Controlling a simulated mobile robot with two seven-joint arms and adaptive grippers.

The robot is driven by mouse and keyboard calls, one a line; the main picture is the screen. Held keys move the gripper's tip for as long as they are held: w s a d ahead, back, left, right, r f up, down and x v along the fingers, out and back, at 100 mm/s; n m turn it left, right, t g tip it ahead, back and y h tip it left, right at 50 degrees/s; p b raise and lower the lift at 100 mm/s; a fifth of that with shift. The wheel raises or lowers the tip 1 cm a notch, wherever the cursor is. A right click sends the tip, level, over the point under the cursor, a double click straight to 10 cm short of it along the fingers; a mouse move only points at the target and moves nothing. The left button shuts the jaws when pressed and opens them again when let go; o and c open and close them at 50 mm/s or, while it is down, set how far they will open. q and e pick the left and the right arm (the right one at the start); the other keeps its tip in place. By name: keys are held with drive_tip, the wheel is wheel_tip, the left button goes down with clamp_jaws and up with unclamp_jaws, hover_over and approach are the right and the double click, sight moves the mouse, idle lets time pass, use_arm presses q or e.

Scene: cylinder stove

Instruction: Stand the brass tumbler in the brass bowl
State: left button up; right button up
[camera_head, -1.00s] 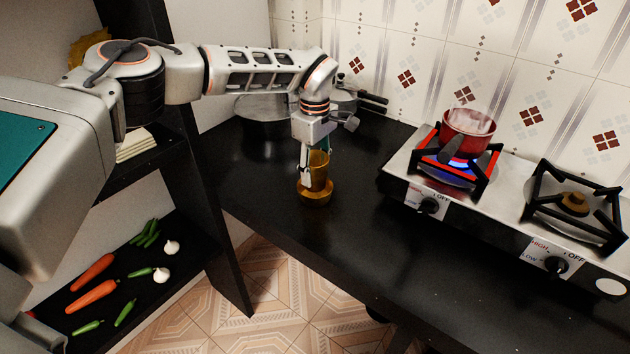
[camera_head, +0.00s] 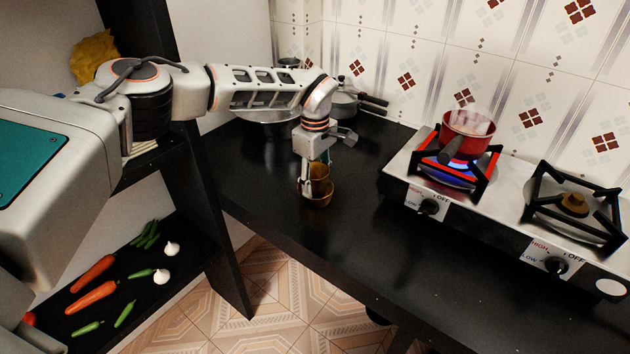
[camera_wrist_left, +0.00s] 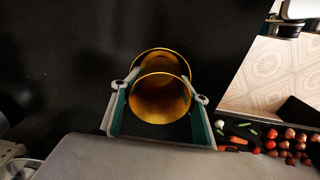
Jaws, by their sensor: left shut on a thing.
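The brass tumbler (camera_head: 320,172) is upright between the fingers of my left gripper (camera_head: 317,180), which is shut on it. Its round open mouth faces the camera in the left wrist view (camera_wrist_left: 160,98). The brass bowl (camera_head: 318,199) stands on the black counter directly below. The tumbler's lower part is down inside the bowl's rim and hidden by its wall, so I cannot tell whether it touches the bottom. The bowl's rim shows past the tumbler in the left wrist view (camera_wrist_left: 184,60). My right gripper is in neither view.
A stove (camera_head: 393,164) with a red pot (camera_head: 468,135) over a lit burner stands to the right. Lidded pans (camera_head: 345,102) stand behind my left arm. The counter (camera_head: 350,235) is clear around the bowl; its front edge is close.

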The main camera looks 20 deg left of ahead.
use_arm(q)
drive_tip(key=o, duration=1.2)
drive_tip(key=shift+s+f, duration=0.2)
drive_tip(key=shift+f, duration=0.3)
drive_tip(key=shift+s+f, duration=0.15)
drive_tip(key=shift+f, duration=0.35)
drive_tip(key=shift+c, duration=0.2)
drive_tip(key=shift+w+f, duration=0.15)
drive_tip(key=shift+r, duration=0.65)
wheel_tip(320, 180, up, 13)
drive_tip(key=shift+w+p, duration=0.2)
drive_tip(key=shift+p, duration=0.2)
drive_tip(key=shift+s+f, duration=0.1)
drive_tip(key=shift+f, duration=0.1)
